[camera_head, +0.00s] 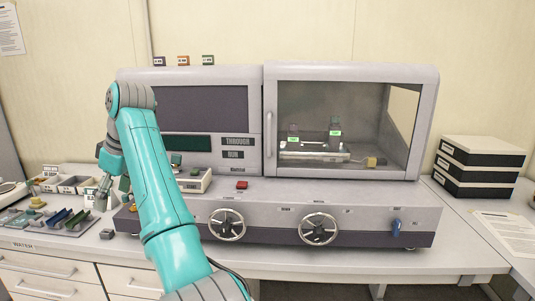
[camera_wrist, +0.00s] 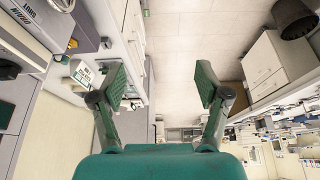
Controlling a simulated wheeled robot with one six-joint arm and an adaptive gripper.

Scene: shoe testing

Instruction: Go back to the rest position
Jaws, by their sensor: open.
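My teal arm rises in front of the testing machine (camera_head: 330,207) and folds at the elbow in the head view. My gripper (camera_head: 103,190) hangs at the left, over the bench beside the machine's left end, partly hidden by the arm. In the wrist view, my gripper (camera_wrist: 160,84) has its two dark green finger pads wide apart. Nothing is between them; floor and furniture show behind. I cannot tell how far the fingertips are above the bench.
Trays with coloured pieces (camera_head: 50,220) and small bins (camera_head: 70,185) lie on the left bench near my gripper. Handwheels (camera_head: 318,229) stick out from the machine's front. A windowed chamber (camera_head: 270,130) holds small labelled items. Stacked boxes (camera_head: 480,165) stand at the right.

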